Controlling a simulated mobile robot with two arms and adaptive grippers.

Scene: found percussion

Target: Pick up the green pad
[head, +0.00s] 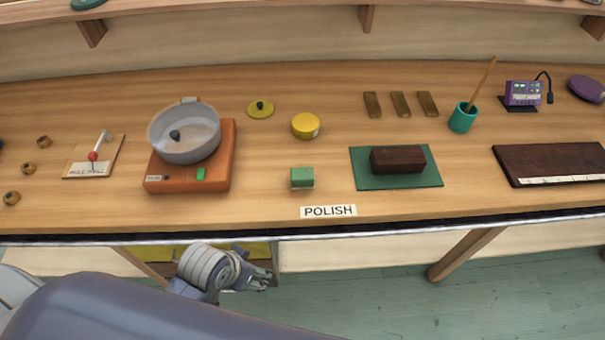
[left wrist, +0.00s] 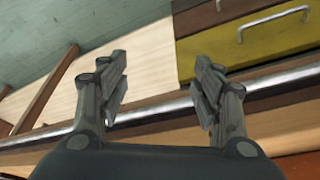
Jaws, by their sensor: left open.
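The green pad (head: 302,176) is a small green block with a pale lower layer. It sits on the wooden bench top near the front edge, just behind the POLISH label (head: 328,211). My left gripper (head: 268,278) is in front of the bench and below its top, to the left of the pad and apart from it. In the left wrist view the left gripper (left wrist: 160,88) is open with nothing between its fingers. The pad does not show in that view. My right gripper is not in view.
An orange hot plate (head: 222,160) with a grey pot (head: 190,140) stands left of the pad. A yellow tin (head: 305,125) is behind it. A dark block (head: 398,160) lies on a green mat (head: 370,182) to the right. The metal bench edge (head: 400,225) runs between gripper and pad.

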